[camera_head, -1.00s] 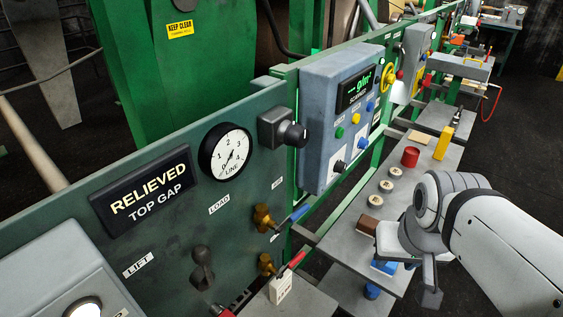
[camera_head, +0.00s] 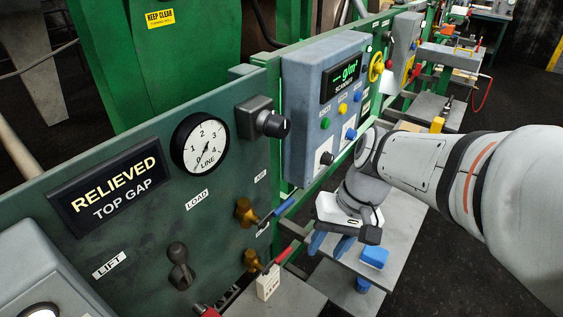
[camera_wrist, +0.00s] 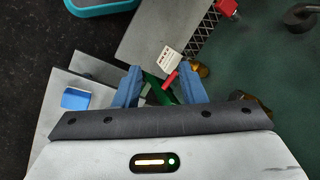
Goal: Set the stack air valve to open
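On the green panel, a brass valve with a blue lever (camera_head: 284,207) sits above a brass valve with a red lever (camera_head: 284,256). Their small labels are too small to read surely, so I cannot tell which is the stack air valve. Both levers slant up and right from their brass bodies. A white tag (camera_head: 267,284) hangs by the red lever. My gripper (camera_head: 330,246) is open and empty, its blue fingers to the right of both levers, apart from them. In the wrist view, the red lever (camera_wrist: 170,80) and white tag (camera_wrist: 168,61) show beyond and between my gripper's fingertips (camera_wrist: 162,72).
A dark lift lever (camera_head: 179,268), a line gauge (camera_head: 200,145) and a black knob (camera_head: 275,125) are on the panel. The scanner box (camera_head: 310,95) juts out above my gripper. A grey table (camera_head: 395,245) with a blue block (camera_head: 374,256) lies below.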

